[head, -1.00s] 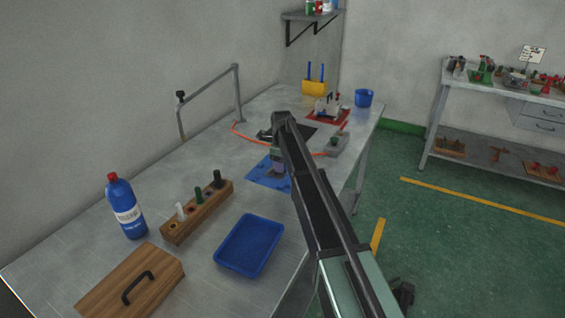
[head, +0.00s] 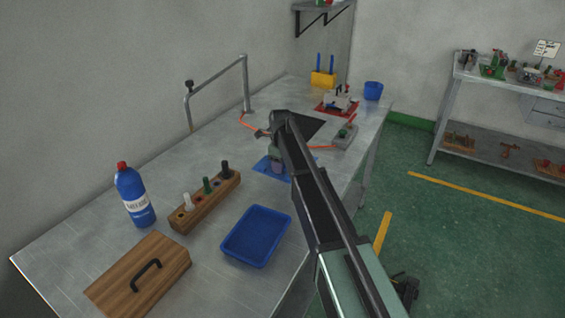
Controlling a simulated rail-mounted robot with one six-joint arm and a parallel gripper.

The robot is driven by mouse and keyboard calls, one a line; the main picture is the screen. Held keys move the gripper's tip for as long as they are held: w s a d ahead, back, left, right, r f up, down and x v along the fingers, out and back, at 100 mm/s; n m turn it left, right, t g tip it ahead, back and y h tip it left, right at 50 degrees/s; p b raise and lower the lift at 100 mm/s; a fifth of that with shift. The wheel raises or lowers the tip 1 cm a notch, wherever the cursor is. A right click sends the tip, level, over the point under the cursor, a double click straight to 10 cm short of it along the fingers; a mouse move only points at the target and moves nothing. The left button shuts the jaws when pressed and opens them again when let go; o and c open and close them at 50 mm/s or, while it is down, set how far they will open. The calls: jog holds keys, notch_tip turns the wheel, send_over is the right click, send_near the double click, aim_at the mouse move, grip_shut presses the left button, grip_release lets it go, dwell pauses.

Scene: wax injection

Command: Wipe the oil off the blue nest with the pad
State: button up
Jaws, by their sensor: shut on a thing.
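The blue nest (head: 261,166) shows as a flat blue piece on the steel bench, partly hidden by my arm and gripper. My gripper (head: 277,167) points down over it, with its fingers mostly hidden by my arm. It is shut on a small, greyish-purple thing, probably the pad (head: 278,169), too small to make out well. I cannot tell whether the pad touches the nest. No oil can be made out on the nest from here.
Nearer on the bench are a blue tray (head: 256,236), a wooden rack (head: 205,202) with several pegs, a blue bottle (head: 134,197) and a handled wooden board (head: 140,280). Behind stand a grey block (head: 344,136), a red fixture (head: 337,108), a yellow holder (head: 323,79) and a blue bucket (head: 373,91).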

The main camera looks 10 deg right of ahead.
jog(key=shift+w+d, duration=1.15)
jog(key=shift+w, duration=0.25)
jog(key=shift+w+d, duration=1.15)
jog(key=shift+w, duration=0.25)
notch_tip(320, 180, up, 6)
jog(key=p, duration=0.6)
jog(key=shift+a, duration=0.1)
jog(key=shift+r, duration=0.1)
jog(key=shift+r+p, duration=1.35)
jog(key=shift+p, duration=0.1)
